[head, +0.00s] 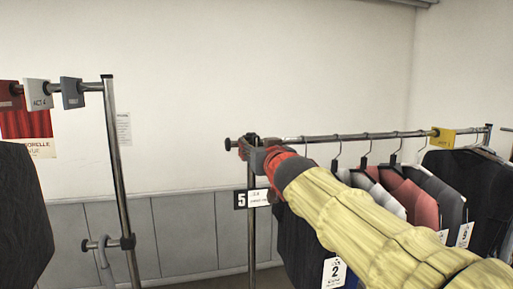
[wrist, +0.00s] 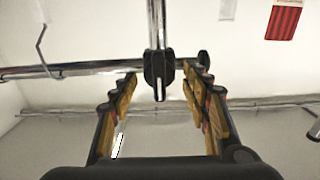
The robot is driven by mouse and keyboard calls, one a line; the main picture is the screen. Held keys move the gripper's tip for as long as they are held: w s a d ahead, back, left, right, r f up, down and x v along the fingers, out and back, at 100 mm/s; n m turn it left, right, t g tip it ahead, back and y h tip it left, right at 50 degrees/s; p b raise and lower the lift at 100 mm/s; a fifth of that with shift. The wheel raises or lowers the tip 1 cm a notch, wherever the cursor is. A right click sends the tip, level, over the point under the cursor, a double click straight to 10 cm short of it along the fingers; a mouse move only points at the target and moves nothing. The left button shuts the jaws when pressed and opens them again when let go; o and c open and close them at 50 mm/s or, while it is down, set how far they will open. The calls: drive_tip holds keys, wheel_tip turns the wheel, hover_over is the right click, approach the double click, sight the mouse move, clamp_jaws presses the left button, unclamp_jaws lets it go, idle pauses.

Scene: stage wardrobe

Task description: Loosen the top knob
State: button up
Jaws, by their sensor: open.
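The top knob (wrist: 158,68) is a black, flat, slotted piece at the joint of a chrome rail (wrist: 90,68) and a chrome post (wrist: 156,22) in the wrist view. In the head view this joint is at the upper left corner of the right rack, largely hidden by my gripper (head: 254,151). In the wrist view my gripper (wrist: 160,84) is open, with one stepped finger on each side of the knob. Gaps show between the knob and both fingers. In the head view my yellow-sleeved arm reaches in from the lower right.
A black rail end cap (wrist: 203,57) is close to the right finger. A sign marked 5 (head: 254,198) hangs on the post below. Jackets (head: 424,205) on hangers crowd the rail to the right.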

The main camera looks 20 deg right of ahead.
drive_tip(key=shift+s+r, duration=0.1)
drive_tip(key=shift+s, duration=0.05)
drive_tip(key=shift+c, duration=0.4)
drive_tip(key=c, duration=1)
